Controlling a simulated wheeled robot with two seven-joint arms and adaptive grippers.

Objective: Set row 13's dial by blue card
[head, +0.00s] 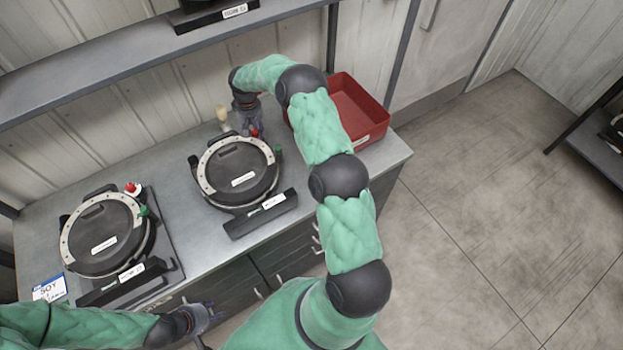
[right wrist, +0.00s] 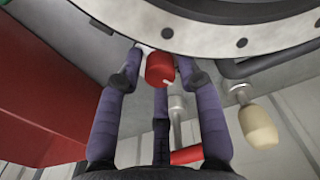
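Two round black seed meters with pale, dotted rims stand on the grey counter, a right one (head: 237,170) and a left one (head: 104,235). Their row labels are too small to read. The blue-edged card (head: 49,289), with "SOY" on it, is at the counter's left front. My right gripper (head: 253,130) is at the back of the right meter. In the right wrist view its fingers (right wrist: 160,62) stand on both sides of a red knob (right wrist: 160,70) below the rim, with small gaps seeming to show. My left gripper (head: 207,316) is empty, its fingers apart, in front of the counter.
A red bin (head: 372,130) stands at the counter's right end, close to my right arm. A cream-tipped lever (right wrist: 258,125) is beside the red knob. Black labelled bars (head: 260,214) lie before the meters. A shelf (head: 150,50) runs above the counter's back.

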